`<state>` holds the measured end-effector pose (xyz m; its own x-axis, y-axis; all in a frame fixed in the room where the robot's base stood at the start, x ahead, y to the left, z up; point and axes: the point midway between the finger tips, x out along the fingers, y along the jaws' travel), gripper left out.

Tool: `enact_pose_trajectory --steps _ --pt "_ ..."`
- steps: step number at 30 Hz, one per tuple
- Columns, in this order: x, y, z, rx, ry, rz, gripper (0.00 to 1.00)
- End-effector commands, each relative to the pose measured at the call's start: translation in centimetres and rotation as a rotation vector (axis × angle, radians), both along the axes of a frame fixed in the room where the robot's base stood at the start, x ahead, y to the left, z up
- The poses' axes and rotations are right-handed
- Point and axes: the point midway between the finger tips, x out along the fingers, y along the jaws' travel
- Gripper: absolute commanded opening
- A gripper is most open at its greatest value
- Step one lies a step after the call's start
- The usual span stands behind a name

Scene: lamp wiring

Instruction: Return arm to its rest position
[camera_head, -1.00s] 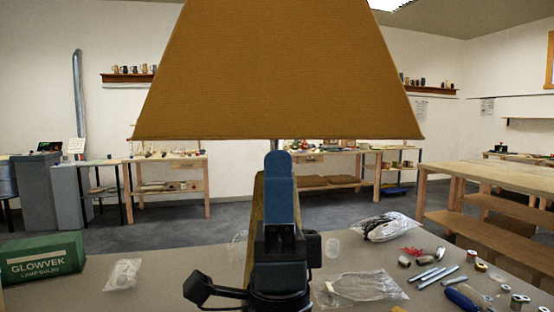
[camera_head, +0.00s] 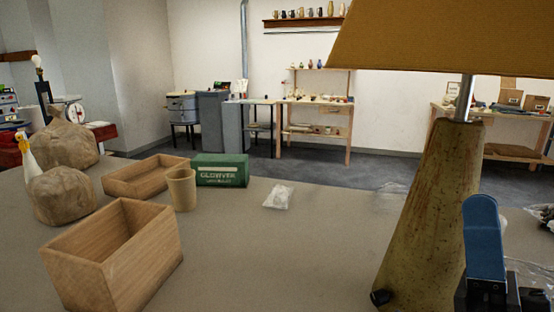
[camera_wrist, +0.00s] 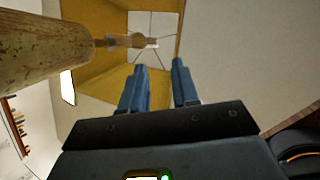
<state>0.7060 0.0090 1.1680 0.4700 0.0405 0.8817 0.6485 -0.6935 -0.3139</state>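My gripper (camera_head: 484,235) shows at the lower right of the head view, upright beside the lamp base (camera_head: 432,220). The wrist view shows the gripper's (camera_wrist: 159,78) two blue fingers apart with nothing between them. The lamp has a worn, tapered yellow-brown base, a thin metal stem and an ochre shade (camera_head: 440,38), cut off by the frame's edge. In the wrist view the base (camera_wrist: 40,50) is at the left and the shade's inside (camera_wrist: 95,85) lies beyond the fingers. A bulb-like shape (camera_wrist: 125,41) is under the shade; its details are unclear. Most of my arm is hidden.
On the table (camera_head: 300,260) are an open wooden box (camera_head: 118,255), a shallow wooden tray (camera_head: 145,178), a wooden cup (camera_head: 181,189), a green bulb carton (camera_head: 221,170), a clear bag (camera_head: 278,197) and brown sacks (camera_head: 63,194). The table's middle is clear.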

Motion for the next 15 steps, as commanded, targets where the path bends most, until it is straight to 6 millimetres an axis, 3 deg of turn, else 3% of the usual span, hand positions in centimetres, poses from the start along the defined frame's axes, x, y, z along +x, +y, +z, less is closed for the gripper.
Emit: enact_pose_trajectory --steps 3,8,15 --pt "-1.9 -0.6 -4.2 -0.091 0.143 -0.074 0.30" --pt "-4.8 -1.3 -9.0 -0.208 0.324 -0.166 0.30" --pt "-10.6 -2.0 -15.6 -0.382 0.599 -0.278 0.30"
